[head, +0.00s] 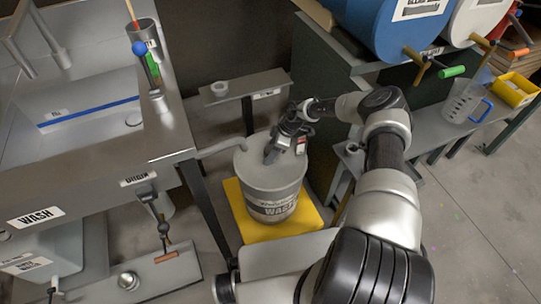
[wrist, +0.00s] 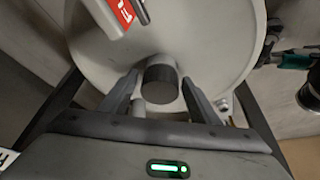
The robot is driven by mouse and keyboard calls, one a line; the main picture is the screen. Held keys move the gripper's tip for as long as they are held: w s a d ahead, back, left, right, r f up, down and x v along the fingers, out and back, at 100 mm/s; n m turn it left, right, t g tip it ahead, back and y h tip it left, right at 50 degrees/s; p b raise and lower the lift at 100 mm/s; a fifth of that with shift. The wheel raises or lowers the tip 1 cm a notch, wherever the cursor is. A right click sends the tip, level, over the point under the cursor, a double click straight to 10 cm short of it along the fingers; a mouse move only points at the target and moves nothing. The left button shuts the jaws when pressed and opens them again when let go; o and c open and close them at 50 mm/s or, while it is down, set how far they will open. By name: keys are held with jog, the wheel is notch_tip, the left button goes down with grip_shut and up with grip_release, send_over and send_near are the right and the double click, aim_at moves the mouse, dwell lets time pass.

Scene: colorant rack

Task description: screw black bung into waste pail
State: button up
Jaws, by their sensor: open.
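The waste pail (head: 275,208) is a grey drum with a label on its side, standing on a yellow platform. My gripper (head: 270,157) is over its top, pointing down. In the wrist view the pail's pale round lid (wrist: 215,35) fills much of the picture. The black bung (wrist: 160,85), a short dark cylinder, is at the lid between my two fingers. My gripper (wrist: 160,78) is open, with a finger on each side of the bung and a narrow gap showing. How deep the bung sits is hidden. In the head view my gripper hides the bung.
The yellow platform (head: 239,212) is under the pail. A steel sink bench (head: 175,125) stands to the left, and a small shelf (head: 245,85) with a cup is behind. Blue drum (head: 405,30), clear jug (head: 463,102) and yellow bin (head: 514,90) are on the right. Floor at lower right is clear.

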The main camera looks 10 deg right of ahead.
jog(key=shift+f+n+g+b, duration=0.2)
jog(key=shift+n+g+b, duration=0.2)
jog(key=shift+n+b, duration=0.7)
jog(key=shift+r+n+g+b, duration=0.25)
jog(key=shift+n+b, duration=0.2)
jog(key=shift+n, duration=0.25)
jog(key=c, duration=1)
jog(key=shift+r+m+p, duration=0.15)
jog(key=shift+m+p, duration=0.25)
jog(key=shift+p, duration=0.7)
jog(key=m+t+p, duration=0.2)
jog(key=m+p, duration=0.3)
jog(key=p, duration=0.4)
jog(key=shift+m, duration=0.3)
jog(key=m+t+h+p, duration=0.1)
jog(key=m+p, duration=0.2)
jog(key=p, duration=0.2)
jog(key=m+t+h+p, duration=0.1)
jog(key=m+p, duration=0.2)
jog(key=p, duration=0.2)
jog(key=shift+f+m+h+p, duration=0.2)
jog(key=shift+m+h+p, duration=0.2)
jog(key=shift+m+p, duration=0.45)
